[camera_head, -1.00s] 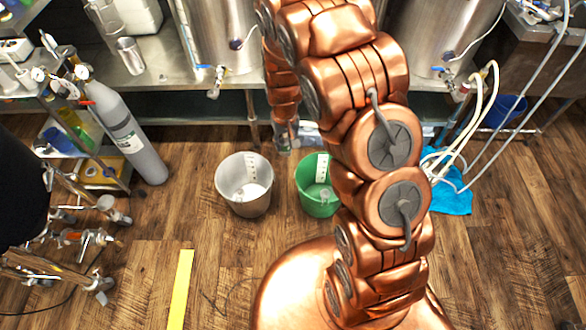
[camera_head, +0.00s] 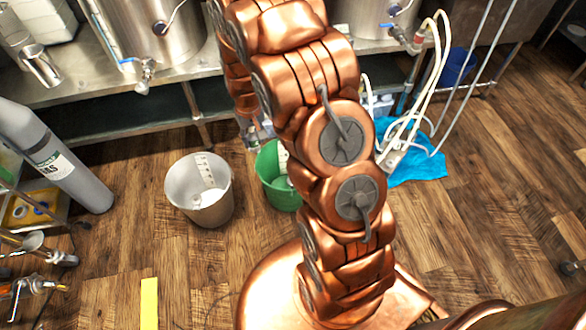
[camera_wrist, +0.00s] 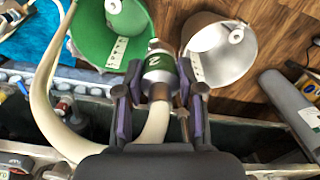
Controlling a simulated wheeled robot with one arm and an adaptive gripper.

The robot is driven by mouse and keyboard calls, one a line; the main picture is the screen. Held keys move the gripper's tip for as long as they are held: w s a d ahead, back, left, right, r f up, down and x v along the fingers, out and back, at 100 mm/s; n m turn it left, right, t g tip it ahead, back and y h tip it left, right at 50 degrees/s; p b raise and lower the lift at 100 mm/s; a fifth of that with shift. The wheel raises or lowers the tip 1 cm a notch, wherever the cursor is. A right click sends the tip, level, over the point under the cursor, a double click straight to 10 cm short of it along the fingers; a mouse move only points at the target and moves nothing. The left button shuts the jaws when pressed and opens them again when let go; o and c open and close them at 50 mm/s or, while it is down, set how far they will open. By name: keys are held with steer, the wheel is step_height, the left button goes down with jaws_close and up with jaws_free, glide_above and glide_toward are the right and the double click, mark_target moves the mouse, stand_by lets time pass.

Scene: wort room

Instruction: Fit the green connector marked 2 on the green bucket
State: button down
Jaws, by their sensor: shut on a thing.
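The connector (camera_wrist: 159,68) is a pale grey cylinder with a green band marked 2, and a cream hose (camera_wrist: 48,105) loops up to it from below. My gripper (camera_wrist: 160,78) is shut on it, with one dark finger on each side. In the wrist view the connector's front end lies between the green bucket (camera_wrist: 92,42) and the grey bucket, overlapping the green rim; I cannot tell whether it touches. The green bucket has a white label strip and a pale fitting inside. In the head view my arm hides the right part of the green bucket (camera_head: 272,180).
A grey-white bucket (camera_head: 185,200) stands just left of the green one. A gas cylinder (camera_head: 55,160) leans at far left. Steel tanks (camera_head: 170,40) stand on a bench behind. A blue cloth (camera_head: 418,167) lies on the floor at right. The wooden floor in front is mostly clear.

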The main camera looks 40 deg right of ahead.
steer(key=s+d+f+m+b, duration=0.1)
steer(key=d+f+b, duration=0.5)
steer(key=f+b, duration=0.3)
steer(key=s+d+f+m+b, duration=0.1)
steer(key=s+d+f+b, duration=0.1)
steer(key=d+f+b, duration=0.4)
steer(key=shift+d+f+b, duration=0.15)
steer(key=shift+f+b, duration=1.35)
steer(key=shift+b, duration=1.85)
steer(key=shift+s+f, duration=0.1)
steer(key=shift+f+b, duration=1.35)
steer(key=shift+f, duration=0.7)
steer(key=shift+f+p, duration=0.3)
steer(key=shift+f, duration=0.6)
steer(key=shift+p, duration=0.4)
steer(key=shift+f, duration=1.25)
steer(key=c, duration=0.6)
jaws_free()
steer(key=shift+c, duration=0.2)
